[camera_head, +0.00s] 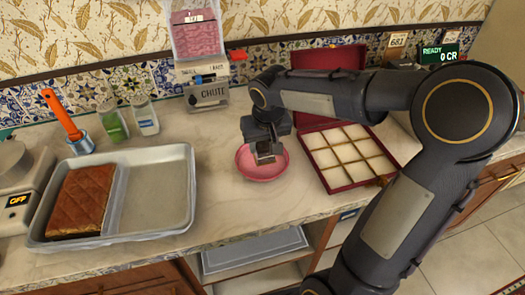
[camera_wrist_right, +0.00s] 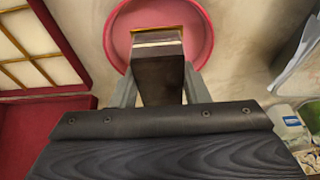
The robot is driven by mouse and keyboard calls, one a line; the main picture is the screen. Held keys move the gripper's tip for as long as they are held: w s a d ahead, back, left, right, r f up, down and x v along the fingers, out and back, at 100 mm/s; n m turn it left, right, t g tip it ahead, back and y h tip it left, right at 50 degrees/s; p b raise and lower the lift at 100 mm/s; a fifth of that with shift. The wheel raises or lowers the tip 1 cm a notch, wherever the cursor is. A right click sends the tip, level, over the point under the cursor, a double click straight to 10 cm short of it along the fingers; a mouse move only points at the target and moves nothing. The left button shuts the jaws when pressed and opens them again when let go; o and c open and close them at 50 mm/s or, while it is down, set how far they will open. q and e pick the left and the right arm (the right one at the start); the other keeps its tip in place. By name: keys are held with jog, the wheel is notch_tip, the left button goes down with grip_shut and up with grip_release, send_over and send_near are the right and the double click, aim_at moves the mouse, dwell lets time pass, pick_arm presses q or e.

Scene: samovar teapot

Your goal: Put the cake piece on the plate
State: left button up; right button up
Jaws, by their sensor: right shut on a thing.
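A small dark brown cake piece (camera_head: 266,158) is between the fingers of my right gripper (camera_head: 264,148). In the right wrist view the cake piece (camera_wrist_right: 158,78) has a pale layer near its far end. The pink round plate (camera_head: 262,177) sits on the counter directly below; its rim also shows in the right wrist view (camera_wrist_right: 121,22). My right gripper is shut on the cake piece over the plate. I cannot tell whether the piece touches the plate. My left gripper is not in view.
A metal tray (camera_head: 160,192) at left holds a brown cake slab (camera_head: 80,198). An open red box (camera_head: 350,155) with pale compartments stands right of the plate. Jars (camera_head: 112,122), an orange-handled tool (camera_head: 65,118) and a chute (camera_head: 207,95) are behind. Bare counter lies between tray and plate.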

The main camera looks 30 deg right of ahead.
jog(key=shift+w+f, duration=0.2)
jog(key=shift+f, duration=0.05)
jog(key=shift+x, duration=1.9)
jog(key=shift+s, duration=0.2)
jog(key=shift+f+b, duration=0.25)
jog(key=shift+b, duration=0.1)
jog(key=o, duration=1.1)
jog(key=shift+r, duration=0.1)
